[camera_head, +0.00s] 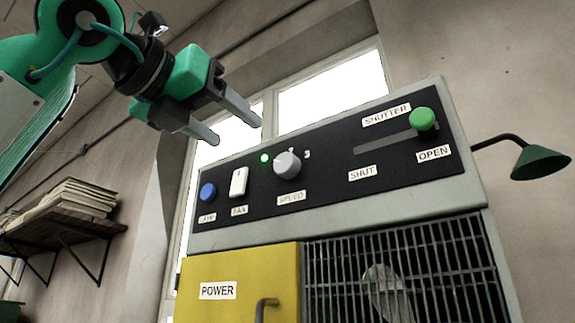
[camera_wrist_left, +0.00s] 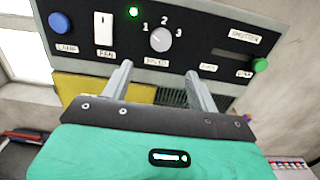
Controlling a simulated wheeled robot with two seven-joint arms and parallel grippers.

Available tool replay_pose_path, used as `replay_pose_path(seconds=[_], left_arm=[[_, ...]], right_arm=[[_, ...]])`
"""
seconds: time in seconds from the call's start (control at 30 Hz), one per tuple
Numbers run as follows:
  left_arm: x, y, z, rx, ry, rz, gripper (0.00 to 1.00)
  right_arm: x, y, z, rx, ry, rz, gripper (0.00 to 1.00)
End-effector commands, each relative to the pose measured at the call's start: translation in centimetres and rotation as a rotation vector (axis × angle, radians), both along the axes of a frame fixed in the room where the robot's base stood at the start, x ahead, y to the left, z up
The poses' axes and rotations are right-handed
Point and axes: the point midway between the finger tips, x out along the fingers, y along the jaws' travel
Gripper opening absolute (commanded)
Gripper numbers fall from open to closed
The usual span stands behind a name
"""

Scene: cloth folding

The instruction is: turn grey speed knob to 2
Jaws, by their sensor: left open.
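The grey speed knob (camera_head: 287,165) sits on the black control panel, above its SPEED label. In the left wrist view the knob (camera_wrist_left: 160,40) has the numbers 1, 2 and 3 around its upper side; I cannot tell which one it points to. My left gripper (camera_head: 238,131) is open and empty, up and left of the knob in the head view, apart from the panel. In the left wrist view its fingertips (camera_wrist_left: 158,70) spread below the knob, with nothing between them. My right gripper is not in view.
Left of the knob are a lit green lamp (camera_head: 265,158), a white fan switch (camera_head: 239,182) and a blue button (camera_head: 208,192). A green shutter slider (camera_head: 423,119) stands at the OPEN end. Below are a yellow power door (camera_head: 240,270) and a grille (camera_head: 400,265).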

Motion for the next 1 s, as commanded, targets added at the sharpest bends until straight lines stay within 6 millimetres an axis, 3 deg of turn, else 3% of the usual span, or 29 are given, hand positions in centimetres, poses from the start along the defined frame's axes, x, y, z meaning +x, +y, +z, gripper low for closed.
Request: replay_pose_path(seconds=[0.27,0.37,0.63,1.0], left_arm=[[4.6,-3.5,0.4,0.004,0.004,-0.005,0.6],[6.4,-4.8,0.3,0.004,0.004,-0.005,0.6],[9.6,-7.0,0.2,0.002,0.002,-0.004,0.6],[10.4,-7.6,-0.1,0.001,0.0,-0.004,0.6]], right_arm=[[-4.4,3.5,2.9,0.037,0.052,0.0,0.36],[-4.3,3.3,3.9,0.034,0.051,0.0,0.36],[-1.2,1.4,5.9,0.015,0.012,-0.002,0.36],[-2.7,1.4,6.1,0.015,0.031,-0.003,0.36]])
